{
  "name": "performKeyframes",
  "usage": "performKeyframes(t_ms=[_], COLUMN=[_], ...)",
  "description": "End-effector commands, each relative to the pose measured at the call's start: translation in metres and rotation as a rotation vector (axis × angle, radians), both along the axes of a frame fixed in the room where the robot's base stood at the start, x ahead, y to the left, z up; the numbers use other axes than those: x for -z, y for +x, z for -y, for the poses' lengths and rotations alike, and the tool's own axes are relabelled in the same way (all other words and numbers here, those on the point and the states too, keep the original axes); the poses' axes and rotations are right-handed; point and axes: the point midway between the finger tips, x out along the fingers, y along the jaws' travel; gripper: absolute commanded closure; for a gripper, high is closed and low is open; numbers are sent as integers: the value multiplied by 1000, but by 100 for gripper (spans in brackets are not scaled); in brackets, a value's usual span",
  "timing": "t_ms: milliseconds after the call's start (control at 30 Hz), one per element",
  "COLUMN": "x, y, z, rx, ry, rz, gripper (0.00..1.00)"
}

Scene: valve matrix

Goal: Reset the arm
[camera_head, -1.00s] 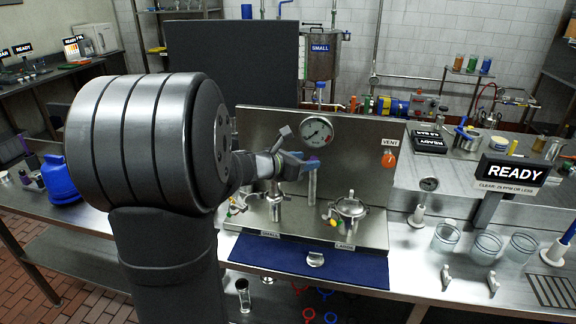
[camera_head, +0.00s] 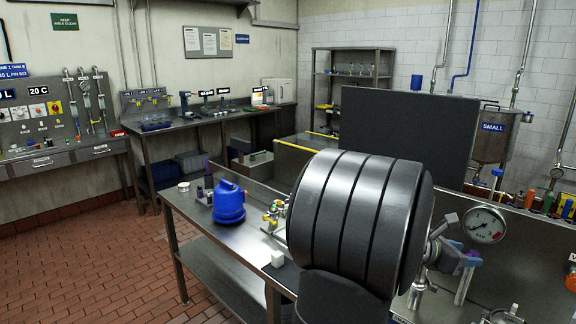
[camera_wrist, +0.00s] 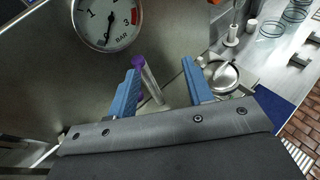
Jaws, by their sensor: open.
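My gripper (camera_wrist: 160,85) is open, its two blue fingers apart in the wrist view. A clear tube with a purple top (camera_wrist: 148,80) shows between and beyond the fingers; I cannot tell how far off it is. In the head view my gripper (camera_head: 458,254) is partly hidden behind my large dark arm joint, in front of the steel panel (camera_head: 530,255). The pressure gauge (camera_wrist: 107,24) is just above the fingers, and it also shows in the head view (camera_head: 485,225).
A lidded steel pot (camera_wrist: 222,76) sits right of the fingers. A blue container (camera_head: 229,203) stands on the bench left of my arm. A dark upright panel (camera_head: 408,125) stands behind. A steel tank labelled SMALL (camera_head: 492,137) is at the right. Brick floor lies open at left.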

Motion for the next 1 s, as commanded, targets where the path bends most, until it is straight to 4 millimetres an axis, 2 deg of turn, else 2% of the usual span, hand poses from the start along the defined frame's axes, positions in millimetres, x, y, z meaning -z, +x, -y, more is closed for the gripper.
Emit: performKeyframes(t_ms=[33, 433, 567, 733, 867, 1000], x=[7, 47, 64, 85, 92, 88], y=[10, 71, 80, 78, 78, 78], z=[-4, -29, -33, -32, -32, -32], rx=[-4, -4, -1, 0, 0, 0], ry=[2, 1, 1, 2, 1, 0], rz=[-3, -3, -4, -3, -1, 1], gripper=[53, 53, 53, 53, 53, 53])
